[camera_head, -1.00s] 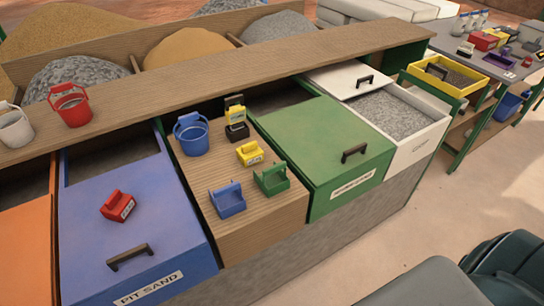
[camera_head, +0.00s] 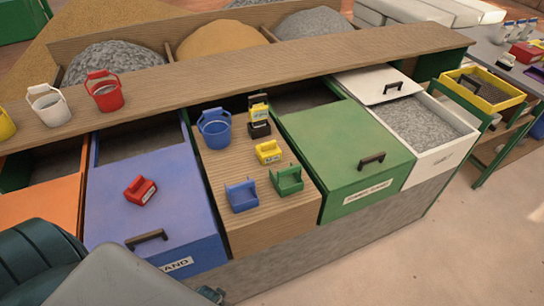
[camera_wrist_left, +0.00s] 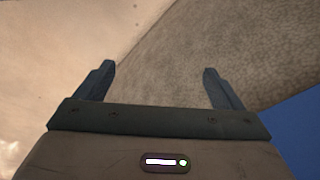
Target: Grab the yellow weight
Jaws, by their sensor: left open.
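A small yellow weight (camera_head: 268,152) with a handle and a pale label stands on the wooden top (camera_head: 238,228) between the blue and green drawers. A second yellow piece (camera_head: 259,111) stands behind it, by a black one (camera_head: 260,129); I cannot tell whether they are stacked. My left gripper shows in the left wrist view (camera_wrist_left: 158,84), its two fingers wide apart with nothing between them. My right gripper is out of view.
A blue weight (camera_head: 242,196), a green weight (camera_head: 287,180) and a blue bucket (camera_head: 214,130) stand close around the yellow weight. A red weight (camera_head: 140,190) sits on the blue drawer (camera_head: 172,222). The green drawer lid (camera_head: 345,150) is mostly clear.

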